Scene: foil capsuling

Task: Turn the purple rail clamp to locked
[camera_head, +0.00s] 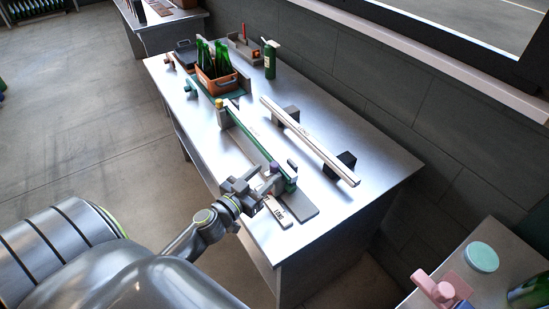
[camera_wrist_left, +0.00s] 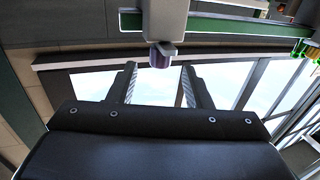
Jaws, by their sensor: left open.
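The purple rail clamp (camera_head: 275,168) sits near the close end of the green rail (camera_head: 246,137) on the metal table. In the left wrist view, its purple knob (camera_wrist_left: 160,55) sticks out below a grey block (camera_wrist_left: 164,20), beside the green rail (camera_wrist_left: 220,25). My left gripper (camera_head: 261,184) is at the near end of the rail, close to the clamp. In the wrist view its two fingers (camera_wrist_left: 160,80) are apart, with the knob in line with the gap between their tips; no contact is evident. The clamp's lever position is hard to tell. My right gripper is out of view.
A labelled plate (camera_head: 279,212) lies at the table's near edge. A long pale bar (camera_head: 308,139) rests on dark blocks to the right. An orange crate (camera_head: 216,85) of green bottles stands farther back, with a yellow piece (camera_head: 219,103) near the rail's far end. The table's right corner is clear.

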